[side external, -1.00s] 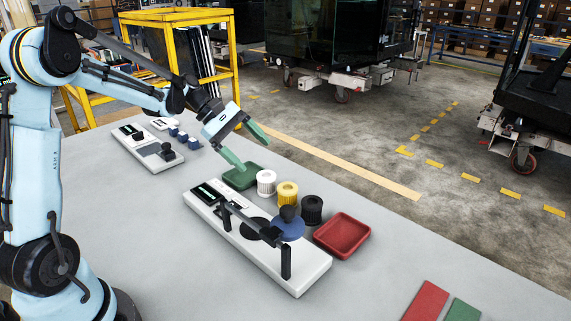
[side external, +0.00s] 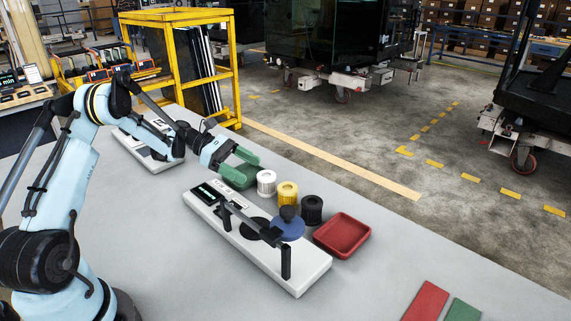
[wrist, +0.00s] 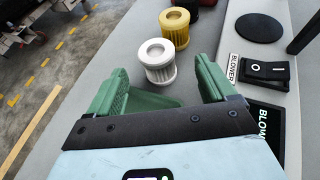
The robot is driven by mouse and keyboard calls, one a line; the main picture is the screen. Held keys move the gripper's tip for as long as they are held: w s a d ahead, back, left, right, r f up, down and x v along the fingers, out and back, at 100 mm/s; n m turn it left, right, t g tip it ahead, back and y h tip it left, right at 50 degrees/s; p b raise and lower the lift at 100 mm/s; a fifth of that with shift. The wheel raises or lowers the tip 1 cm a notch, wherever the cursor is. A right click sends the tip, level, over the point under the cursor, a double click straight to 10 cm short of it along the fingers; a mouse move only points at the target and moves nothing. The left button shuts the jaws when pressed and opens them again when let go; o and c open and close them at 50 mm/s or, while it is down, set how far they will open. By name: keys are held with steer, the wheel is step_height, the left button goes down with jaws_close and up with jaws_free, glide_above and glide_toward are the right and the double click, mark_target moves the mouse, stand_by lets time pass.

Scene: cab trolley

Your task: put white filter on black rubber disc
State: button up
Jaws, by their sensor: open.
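The white filter (side external: 266,183) stands upright on the table, at the left end of a row of filters. It also shows in the wrist view (wrist: 156,62), just ahead of and between my two green fingers, with a visible gap on each side. My gripper (side external: 251,170) is open and empty, low over the table beside the white filter; it also shows in the wrist view (wrist: 162,66). The black rubber disc (side external: 253,228) lies flat and bare on the white blower unit, partly behind its dark bar; the wrist view shows it clear (wrist: 261,28).
A yellow filter (side external: 288,190) and a black filter (side external: 312,209) stand beside the white one. A green tray (wrist: 150,101) lies under my fingers. A red tray (side external: 342,236) is at right. The blower unit (side external: 300,278) carries a raised dark bar (side external: 249,222).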

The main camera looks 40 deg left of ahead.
mark_target(265, 175)
steer(key=shift+w+r+x, duration=0.1)
steer(key=shift+x, duration=1.6)
steer(key=shift+w+r+x, duration=0.1)
steer(key=shift+x, duration=1.6)
steer(key=shift+c, duration=0.5)
steer(key=shift+a, duration=0.1)
steer(key=c, duration=1.1)
steer(key=shift+o, duration=0.2)
steer(key=shift+r, duration=0.15)
